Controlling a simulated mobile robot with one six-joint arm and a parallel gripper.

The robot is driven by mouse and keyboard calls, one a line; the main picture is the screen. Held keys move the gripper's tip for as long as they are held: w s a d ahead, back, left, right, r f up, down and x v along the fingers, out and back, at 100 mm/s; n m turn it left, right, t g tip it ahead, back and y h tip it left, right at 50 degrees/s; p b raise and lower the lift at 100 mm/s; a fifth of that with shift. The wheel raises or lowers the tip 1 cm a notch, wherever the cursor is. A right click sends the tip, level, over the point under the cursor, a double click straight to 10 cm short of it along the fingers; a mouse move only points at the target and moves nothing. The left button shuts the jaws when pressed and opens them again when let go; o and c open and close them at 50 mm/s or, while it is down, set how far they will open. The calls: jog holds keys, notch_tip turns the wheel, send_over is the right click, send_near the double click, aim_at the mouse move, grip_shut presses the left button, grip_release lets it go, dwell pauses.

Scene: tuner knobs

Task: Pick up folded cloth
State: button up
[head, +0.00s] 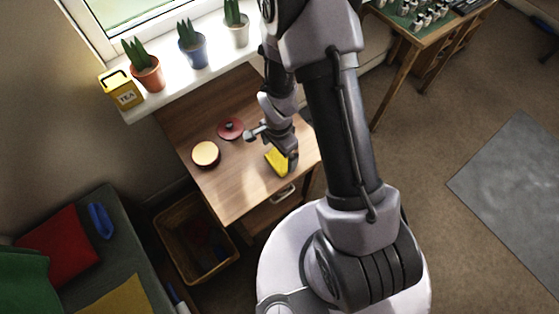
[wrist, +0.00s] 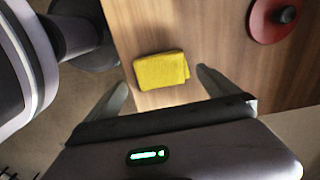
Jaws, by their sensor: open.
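The folded cloth is yellow and lies flat on the wooden table. In the wrist view the folded cloth (wrist: 161,71) lies beyond and between the two fingertips of my gripper (wrist: 165,82), which is open and empty. In the head view the folded cloth (head: 277,161) shows near the right front part of the table (head: 235,195), partly hidden by my gripper (head: 272,140) above it. I cannot tell the exact height of my gripper over the cloth.
A red lid with a dark knob (head: 230,128) and a round pot with a pale top (head: 206,154) stand on the table. It also shows a wicker basket (head: 180,255) below on the left.

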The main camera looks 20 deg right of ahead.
aim_at(279, 159)
jog(key=f+b, duration=0.1)
jog(key=f, duration=0.1)
jog(key=f+b, duration=0.1)
jog(key=f, duration=0.2)
jog(key=shift+w+d, duration=0.15)
jog(key=shift+w, duration=0.05)
jog(key=shift+r, duration=0.1)
jog(key=shift+c, duration=0.9)
jog(key=c, duration=0.9)
jog(key=shift+r+p, duration=1)
jog(key=shift+r, duration=0.95)
jog(key=s+d+p, duration=0.1)
jog(key=s+d, duration=0.1)
jog(key=s, duration=0.2)
jog(key=s+d+p, duration=0.1)
jog(key=s+d, duration=0.2)
jog(key=s, duration=0.2)
jog(key=s+d+r+p, duration=0.1)
jog(key=s+d, duration=0.2)
jog(key=s, duration=0.1)
jog(key=shift+s+d+p, duration=0.15)
jog(key=shift+s+p, duration=0.2)
jog(key=shift+s, duration=0.05)
jog(key=o, duration=0.8)
jog(key=c, duration=0.6)
